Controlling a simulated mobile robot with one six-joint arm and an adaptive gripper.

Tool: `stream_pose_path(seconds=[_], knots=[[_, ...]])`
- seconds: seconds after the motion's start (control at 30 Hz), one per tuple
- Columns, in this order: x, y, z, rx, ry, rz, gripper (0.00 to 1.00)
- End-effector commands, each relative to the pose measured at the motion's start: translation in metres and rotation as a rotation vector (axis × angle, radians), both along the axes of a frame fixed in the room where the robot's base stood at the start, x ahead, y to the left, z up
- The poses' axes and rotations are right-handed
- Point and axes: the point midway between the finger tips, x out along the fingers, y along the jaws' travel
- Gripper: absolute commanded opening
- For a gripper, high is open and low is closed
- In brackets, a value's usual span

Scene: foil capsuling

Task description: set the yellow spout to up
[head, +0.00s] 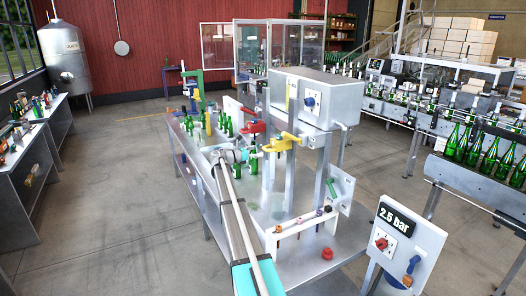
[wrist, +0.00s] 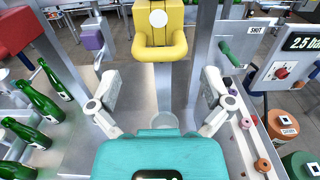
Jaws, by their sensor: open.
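The yellow spout (head: 281,143) juts out from the front of the grey machine box in the head view. In the wrist view the yellow spout (wrist: 160,48) is at top centre, a block with a white round face and a rounded loop at its lower end. The loop hangs low, and its exact tilt is hard to tell. My gripper (wrist: 158,88) is open, with its two grey fingers spread wide on either side below the spout. Nothing is between the fingers, and they appear apart from the spout. In the head view the fingers are small and partly hidden.
Green bottles (wrist: 40,102) stand on the bench left of my gripper. A red spout (head: 253,127) and a blue one sit further along the machine. A green handle (wrist: 226,48) and a rail with small coloured rings (wrist: 247,122) are on the right. A 2.5 bar panel (head: 404,240) stands front right.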

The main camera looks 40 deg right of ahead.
Motion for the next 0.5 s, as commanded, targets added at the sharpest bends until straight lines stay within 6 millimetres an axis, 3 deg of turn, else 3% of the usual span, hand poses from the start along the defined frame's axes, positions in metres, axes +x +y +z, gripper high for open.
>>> stream_pose_path(seconds=[0.2, 0.5], knots=[[0.008, 0.037, 0.000, 0.000, 0.001, 0.002, 1.00], [0.016, 0.069, 0.000, -0.001, 0.001, 0.001, 1.00]])
